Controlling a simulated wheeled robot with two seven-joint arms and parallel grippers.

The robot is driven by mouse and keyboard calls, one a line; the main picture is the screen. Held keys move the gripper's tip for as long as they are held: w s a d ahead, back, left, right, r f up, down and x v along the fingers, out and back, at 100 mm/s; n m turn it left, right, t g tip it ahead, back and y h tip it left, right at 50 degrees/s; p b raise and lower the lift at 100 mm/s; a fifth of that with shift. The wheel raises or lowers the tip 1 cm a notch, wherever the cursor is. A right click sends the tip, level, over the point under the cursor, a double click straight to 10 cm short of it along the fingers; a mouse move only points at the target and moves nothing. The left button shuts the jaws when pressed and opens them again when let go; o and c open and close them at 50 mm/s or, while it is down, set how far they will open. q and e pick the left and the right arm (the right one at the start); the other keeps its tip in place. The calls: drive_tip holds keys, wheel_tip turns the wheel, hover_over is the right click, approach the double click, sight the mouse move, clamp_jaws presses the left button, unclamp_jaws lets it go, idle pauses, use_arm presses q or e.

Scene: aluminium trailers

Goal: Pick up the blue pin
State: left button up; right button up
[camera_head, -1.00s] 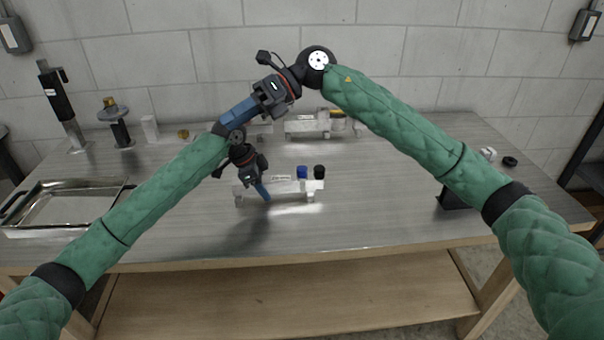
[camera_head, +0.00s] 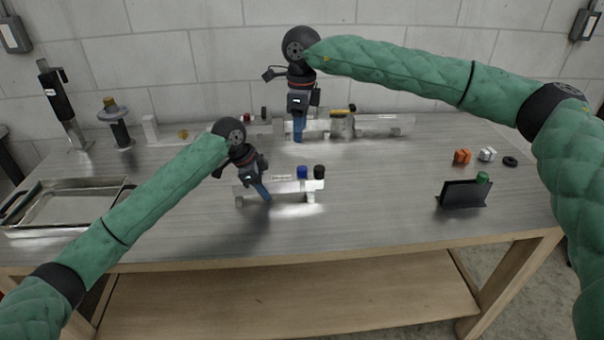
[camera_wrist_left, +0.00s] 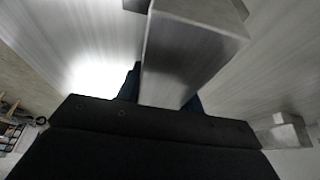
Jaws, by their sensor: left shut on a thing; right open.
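The blue pin (camera_head: 302,172) stands upright near the right end of the front aluminium trailer (camera_head: 313,185), beside a black pin (camera_head: 319,171). My left gripper (camera_head: 265,194) is shut on this trailer's bar, left of the blue pin. The left wrist view shows the metal bar (camera_wrist_left: 190,55) between the fingers, and no blue pin there. My right gripper (camera_head: 298,137) is open and points down at the left part of the rear aluminium trailer (camera_head: 380,125). It is behind the blue pin and apart from it. Whether its fingers touch the rear trailer I cannot tell.
Small red and black pieces stand at the back, left of my right gripper. A metal tray (camera_head: 30,228) lies at the left. A black holder (camera_head: 463,195) with a green piece (camera_head: 482,178) and an orange piece (camera_head: 462,156) are at the right. The table's middle right is clear.

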hover_over(302, 168)
drive_tip(key=f, duration=0.4)
drive_tip(key=w+f, duration=0.1)
drive_tip(key=f, duration=0.1)
drive_tip(key=shift+f, duration=0.4)
drive_tip(key=shift+s+f, duration=0.25)
drive_tip(key=shift+f, duration=1.1)
drive_tip(key=shift+s+f, duration=0.2)
drive_tip(key=shift+f, duration=1.1)
drive_tip(key=shift+c, duration=0.2)
drive_tip(key=c, duration=1)
